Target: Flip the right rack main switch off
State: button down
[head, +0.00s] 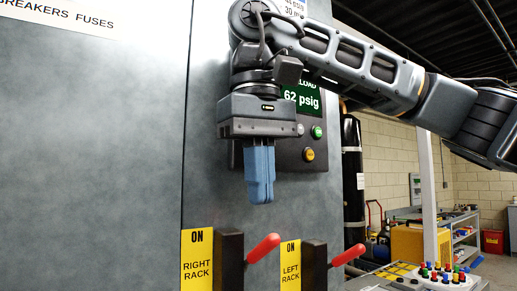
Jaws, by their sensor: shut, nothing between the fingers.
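The right rack main switch is a dark block (230,262) with a red-tipped lever (262,248) angled up to the right. A yellow label (197,261) beside it reads "ON RIGHT RACK". The left rack switch, with a similar red lever (348,255) and a yellow label (290,266), sits to its right. My gripper (261,200) points down, shut and empty, with its blue fingers together. In the picture it is above the right rack lever and apart from it. The lower parts of both switches and labels are cut off by the bottom edge.
A control panel with a green "62 psig" display (301,97) and green and orange buttons is behind my gripper. Grey cabinet doors (95,160) fill the left side. A console with several coloured knobs (442,274) stands at lower right.

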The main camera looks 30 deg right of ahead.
aim_at(257, 254)
jog(key=shift+d+f, duration=0.15)
jog(key=shift+f, duration=1.55)
